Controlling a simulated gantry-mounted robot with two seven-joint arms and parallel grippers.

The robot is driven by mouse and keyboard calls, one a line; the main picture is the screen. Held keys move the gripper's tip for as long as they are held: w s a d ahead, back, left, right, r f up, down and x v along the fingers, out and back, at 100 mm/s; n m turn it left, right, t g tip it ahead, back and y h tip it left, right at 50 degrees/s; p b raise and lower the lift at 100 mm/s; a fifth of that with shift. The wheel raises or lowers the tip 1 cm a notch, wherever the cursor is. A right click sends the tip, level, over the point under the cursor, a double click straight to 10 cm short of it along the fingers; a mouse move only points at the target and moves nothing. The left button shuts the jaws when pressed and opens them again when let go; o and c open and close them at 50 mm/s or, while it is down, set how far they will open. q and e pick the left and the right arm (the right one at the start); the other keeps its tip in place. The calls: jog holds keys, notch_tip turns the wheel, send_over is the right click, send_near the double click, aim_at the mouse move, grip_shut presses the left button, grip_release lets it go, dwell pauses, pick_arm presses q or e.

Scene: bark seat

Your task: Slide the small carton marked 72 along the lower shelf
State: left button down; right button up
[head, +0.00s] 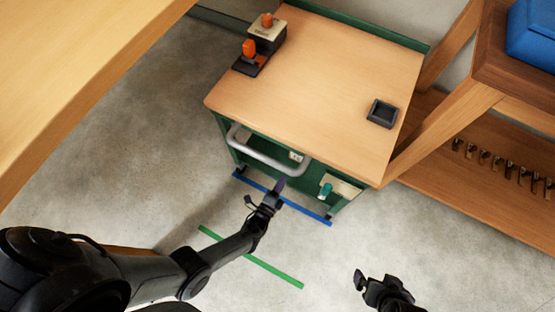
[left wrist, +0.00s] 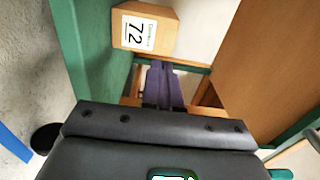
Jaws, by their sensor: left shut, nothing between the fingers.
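The small carton (left wrist: 145,28) is a tan box with a white label marked 72. In the left wrist view it stands at the top, close to a green wall of the cart. My left gripper (left wrist: 163,82) has its purple fingers shut and empty, pointing toward the carton; I cannot tell whether they touch it. In the head view my left gripper (head: 279,186) is at the front of the green cart (head: 222,130), below its handle. The lower shelf is mostly hidden under the cart top there. My right gripper (head: 360,280) is at the bottom, away from the cart; its jaws are unclear.
The cart's wooden top (head: 325,85) holds an orange-and-black device (head: 262,42) and a small dark tray (head: 382,113). A grey handle (head: 265,153) crosses the cart's front. Blue (head: 320,217) and green (head: 285,276) strips lie on the floor. A wooden bench (head: 450,125) stands right.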

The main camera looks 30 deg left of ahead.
aim_at(297, 153)
pick_arm(q)
jog(key=w+b, duration=0.1)
jog(key=w, duration=0.2)
jog(key=w+b, duration=0.1)
jog(key=w, duration=0.2)
jog(key=w+b, duration=0.2)
jog(key=w, duration=0.2)
jog(key=shift+a+f, duration=0.1)
jog(key=shift+a, duration=0.15)
jog(key=shift+w, duration=0.55)
jog(key=shift+s, duration=0.15)
jog(key=shift+s, duration=0.1)
